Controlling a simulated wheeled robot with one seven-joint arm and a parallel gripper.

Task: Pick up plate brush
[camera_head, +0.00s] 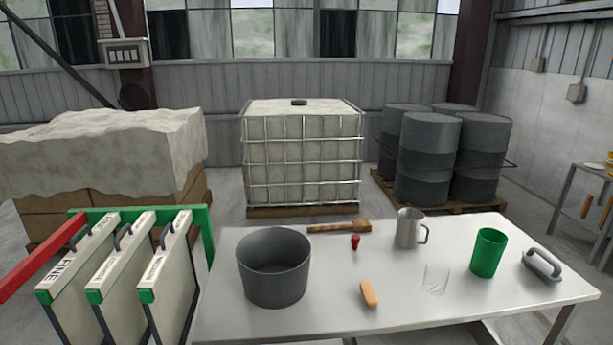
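A wooden tool with a long handle and a wider block at its right end, which looks like the plate brush (338,228), lies flat along the back edge of the white table (420,312). Its handle points left, towards the grey bucket, and the small red item lies just in front of its block. A grey block with a looped handle (542,264) lies at the table's right end; I cannot tell whether it is also a brush. My gripper is not in view.
On the table are a grey bucket (273,269), small red item (355,242), metal jug (408,229), orange block (369,294), clear glass (436,279) and green cup (488,252). Rack plates (115,260) stand left. Behind are a caged tank (303,155) and drums (427,160).

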